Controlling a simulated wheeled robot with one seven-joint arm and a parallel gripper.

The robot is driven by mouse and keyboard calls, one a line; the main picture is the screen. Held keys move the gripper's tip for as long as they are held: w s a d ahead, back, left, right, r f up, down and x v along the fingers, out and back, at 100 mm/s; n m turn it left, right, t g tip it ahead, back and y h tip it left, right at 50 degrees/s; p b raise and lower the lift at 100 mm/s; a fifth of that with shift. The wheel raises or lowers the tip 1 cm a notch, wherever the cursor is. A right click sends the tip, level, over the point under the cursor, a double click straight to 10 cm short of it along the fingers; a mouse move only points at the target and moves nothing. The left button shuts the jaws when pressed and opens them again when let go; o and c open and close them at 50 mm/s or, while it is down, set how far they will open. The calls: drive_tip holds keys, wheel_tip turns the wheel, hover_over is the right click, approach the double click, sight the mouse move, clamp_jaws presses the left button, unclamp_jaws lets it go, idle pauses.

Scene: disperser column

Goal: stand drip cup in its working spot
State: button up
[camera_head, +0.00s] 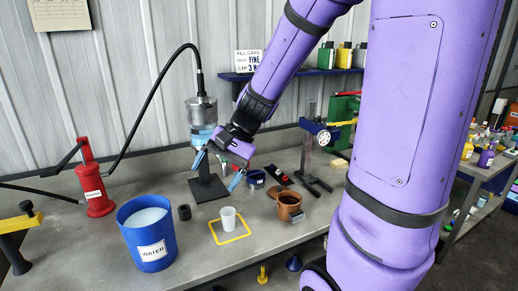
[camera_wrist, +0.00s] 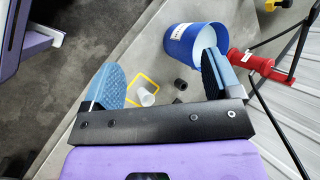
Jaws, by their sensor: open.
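A small whitish cup (camera_head: 228,219), which looks like the drip cup, stands upright on the bench at the yellow square outline (camera_head: 247,236). The cup (camera_wrist: 146,97) also shows between my fingers in the wrist view, overlapping the outline (camera_wrist: 131,92). I cannot tell whether its base is fully inside. My gripper (camera_head: 218,170) is open and empty, above and behind the cup, in front of the clear-and-metal disperser column (camera_head: 203,113) with its black base (camera_head: 209,190). Its blue fingers are spread wide in the wrist view (camera_wrist: 160,60).
A blue water bucket (camera_head: 150,235) and a small black cylinder (camera_head: 184,212) stand left of the cup. A copper pot (camera_head: 288,206) stands to its right. A red pump (camera_head: 95,190) with a black hose is at left. The bench's front edge is near the outline.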

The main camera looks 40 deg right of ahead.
drive_tip(key=s+r+n+t+h, duration=0.3)
drive_tip(key=s+r+n+h, duration=0.4)
drive_tip(key=s, duration=0.6)
wheel_tip(320, 180, up, 3)
drive_tip(key=shift+s+d+n+t, duration=0.15)
drive_tip(key=shift+d+n+t, duration=0.2)
drive_tip(key=shift+n, duration=0.65)
drive_tip(key=shift+a, duration=0.1)
